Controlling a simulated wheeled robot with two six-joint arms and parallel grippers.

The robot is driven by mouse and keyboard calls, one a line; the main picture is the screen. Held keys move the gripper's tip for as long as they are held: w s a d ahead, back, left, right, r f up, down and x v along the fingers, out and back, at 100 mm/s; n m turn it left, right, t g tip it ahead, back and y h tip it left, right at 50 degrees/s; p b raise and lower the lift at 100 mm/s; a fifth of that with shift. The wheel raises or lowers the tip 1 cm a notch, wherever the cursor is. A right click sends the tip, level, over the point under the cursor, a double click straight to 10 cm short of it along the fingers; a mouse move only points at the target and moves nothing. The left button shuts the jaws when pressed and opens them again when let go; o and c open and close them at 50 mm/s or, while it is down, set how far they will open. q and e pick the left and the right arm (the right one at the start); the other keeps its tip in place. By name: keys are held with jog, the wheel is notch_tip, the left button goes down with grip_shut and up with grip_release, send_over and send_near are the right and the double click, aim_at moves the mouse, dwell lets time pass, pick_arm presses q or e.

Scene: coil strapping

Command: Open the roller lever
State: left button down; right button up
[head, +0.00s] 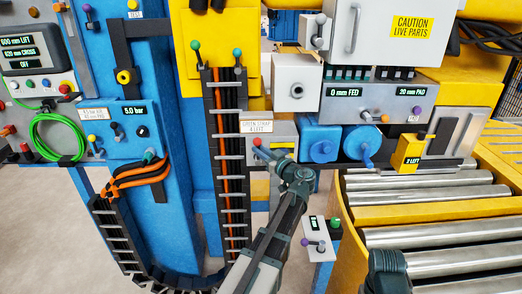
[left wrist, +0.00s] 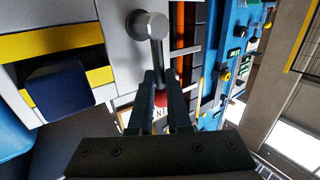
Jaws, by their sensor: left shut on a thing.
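A lever with a red knob (head: 257,142) sits on a grey housing (head: 283,130) below a small label about green strap. My left gripper (head: 272,155) reaches this lever from below right, and its finger details are small in the head view. In the left wrist view the lever's metal arm (left wrist: 157,62) hangs from a round grey pivot (left wrist: 149,25). Its red knob (left wrist: 160,98) lies between the two dark fingers of my left gripper (left wrist: 160,105), which are shut on it. The fingers partly hide the knob.
Blue motor-like housings (head: 321,143) stand right of the lever. A vertical cable chain (head: 228,150) runs on its left. A small white panel (head: 318,238) with a lever stands below right. Conveyor rollers (head: 430,236) fill the right side. A dark blue block (left wrist: 62,88) is beside the lever.

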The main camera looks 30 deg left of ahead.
pick_arm(q)
jog(key=shift+s+a+r+n+h+p, duration=0.3)
jog(key=shift+n+h+p, duration=0.15)
jog(key=shift+p, duration=0.25)
jog(key=a+n+h+p, duration=0.1)
jog(key=n+p, duration=0.1)
jog(key=s+a+n+h+p, duration=0.1)
jog(key=n+h+p, duration=0.1)
jog(key=shift+s+a+f, duration=0.15)
jog(key=shift+s+f, duration=0.05)
jog(key=shift+f, duration=0.2)
jog(key=shift+s+a+f+n+t+h+p, duration=0.2)
jog(key=shift+s+a+f+n+h+p, duration=0.15)
jog(key=shift+f+n+h, duration=0.4)
jog(key=shift+s+a+f+n+t+h+p, duration=0.1)
jog(key=shift+a+f+n+t+h+p, duration=0.15)
jog(key=shift+a+f+n+h, duration=0.5)
jog(key=shift+s+a+f+n+t+h+p, duration=0.15)
jog(key=shift+s+f+n+h+p, duration=0.2)
jog(key=shift+n+h, duration=0.65)
jog(key=shift+f+h, duration=0.1)
jog(key=shift+h, duration=0.15)
jog(key=c, duration=0.9)
grip_release()
jog(key=shift+w, duration=0.1)
jog(key=shift+o, duration=0.2)
